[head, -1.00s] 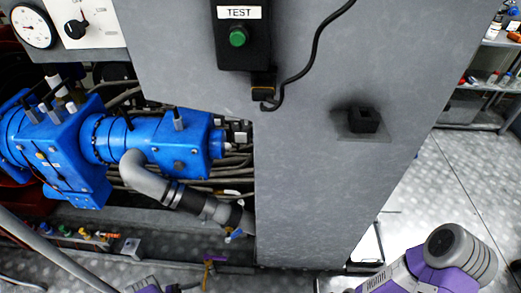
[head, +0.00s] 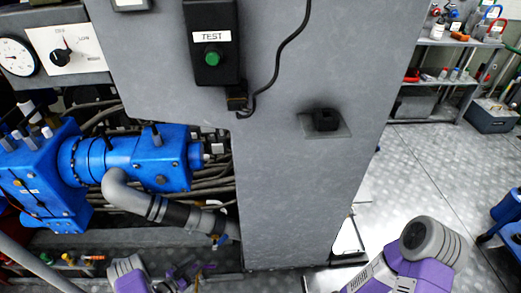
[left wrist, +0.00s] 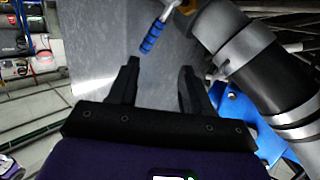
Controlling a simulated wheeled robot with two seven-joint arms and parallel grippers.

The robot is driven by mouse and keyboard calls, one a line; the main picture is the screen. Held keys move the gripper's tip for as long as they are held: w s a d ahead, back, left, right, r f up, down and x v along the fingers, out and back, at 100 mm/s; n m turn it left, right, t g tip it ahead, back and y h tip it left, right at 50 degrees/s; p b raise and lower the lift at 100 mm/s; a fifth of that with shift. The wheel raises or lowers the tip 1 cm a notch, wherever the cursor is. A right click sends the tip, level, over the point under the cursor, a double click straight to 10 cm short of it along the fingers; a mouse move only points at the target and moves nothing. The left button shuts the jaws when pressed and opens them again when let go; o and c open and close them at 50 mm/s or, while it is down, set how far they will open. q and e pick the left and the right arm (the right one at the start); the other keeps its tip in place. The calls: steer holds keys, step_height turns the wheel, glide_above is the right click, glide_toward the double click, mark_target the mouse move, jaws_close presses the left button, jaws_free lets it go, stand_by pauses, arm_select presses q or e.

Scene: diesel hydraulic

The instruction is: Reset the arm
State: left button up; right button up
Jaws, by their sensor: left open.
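My left arm enters at the bottom left of the head view, and its gripper (head: 190,274) is low in front of the machine, below the grey pipe (head: 150,204). In the left wrist view the left gripper (left wrist: 160,68) is open, with nothing between its two dark fingers. A blue-handled valve lever (left wrist: 153,36) is just beyond the fingertips there, apart from them. My right arm (head: 412,262) shows at the bottom right of the head view; its gripper is not in view.
A large grey panel (head: 285,190) carries a TEST box (head: 212,65) with a green button and a small black holder (head: 326,120). A blue hydraulic unit (head: 130,160) is at left. Shelves (head: 440,85) stand at the back right. The floor (head: 430,165) right of the panel is mostly clear.

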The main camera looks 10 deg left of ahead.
arm_select(q)
steer(key=w+d+r+n+g+y+p, duration=0.3)
steer(key=d+r+n+g+y, duration=0.25)
steer(key=d, duration=0.55)
steer(key=s+d+r+n+g+h+p, duration=0.1)
steer(key=s+d+r+g, duration=0.3)
steer(key=s, duration=0.5)
steer(key=s+d+r+n+g+h+p, duration=0.1)
steer(key=s+d+r+g, duration=0.3)
steer(key=s+d+r, duration=0.5)
steer(key=shift+s+d+n+h+p, duration=0.3)
steer(key=shift+d+n+h, duration=0.25)
steer(key=shift+d, duration=0.45)
